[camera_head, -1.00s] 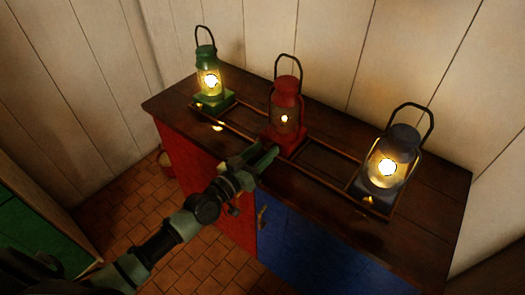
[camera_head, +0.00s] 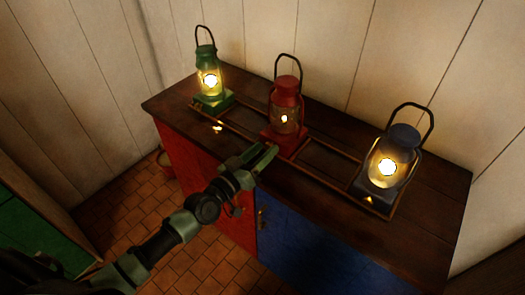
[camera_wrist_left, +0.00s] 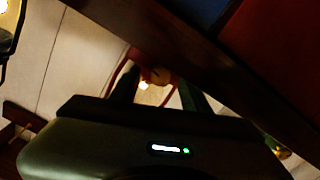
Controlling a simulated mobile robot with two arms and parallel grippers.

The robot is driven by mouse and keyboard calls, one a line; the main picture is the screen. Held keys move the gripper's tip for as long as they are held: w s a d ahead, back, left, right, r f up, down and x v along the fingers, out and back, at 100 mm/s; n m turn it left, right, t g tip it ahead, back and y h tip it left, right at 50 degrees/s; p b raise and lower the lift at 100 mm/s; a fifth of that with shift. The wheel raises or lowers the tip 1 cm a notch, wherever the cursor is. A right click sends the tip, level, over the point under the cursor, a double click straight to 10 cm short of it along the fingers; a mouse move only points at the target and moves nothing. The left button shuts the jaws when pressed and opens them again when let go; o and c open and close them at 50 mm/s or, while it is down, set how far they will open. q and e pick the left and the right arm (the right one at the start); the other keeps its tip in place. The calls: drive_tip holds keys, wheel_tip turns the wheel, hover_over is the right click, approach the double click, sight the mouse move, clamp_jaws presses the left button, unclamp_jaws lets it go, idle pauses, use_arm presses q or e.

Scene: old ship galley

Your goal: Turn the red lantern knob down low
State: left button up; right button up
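The red lantern (camera_head: 287,92) stands upright in the middle of a row of three on the cabinet top. Its flame is small, dimmer than in the other two lanterns. My left gripper (camera_head: 268,156) is low in front of the red lantern's base, its tips just short of it. In the left wrist view its two fingers (camera_wrist_left: 158,92) are apart, with a small brownish round thing and a bright spot showing beyond and between them. I cannot make out the red lantern's knob clearly. My right gripper is not in view.
A green lantern (camera_head: 208,75) stands left and a blue-grey lantern (camera_head: 395,158) right, both brightly lit. A low wooden rack (camera_head: 322,158) runs along the cabinet top (camera_head: 435,195). The cabinet has red (camera_head: 200,175) and blue (camera_head: 320,250) doors. Plank walls close the back.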

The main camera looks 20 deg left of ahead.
use_arm(q)
drive_tip(key=v, duration=0.7)
drive_tip(key=shift+s+a+b, duration=0.15)
drive_tip(key=shift+s+b, duration=0.15)
drive_tip(key=shift+s, duration=0.05)
idle(0.4)
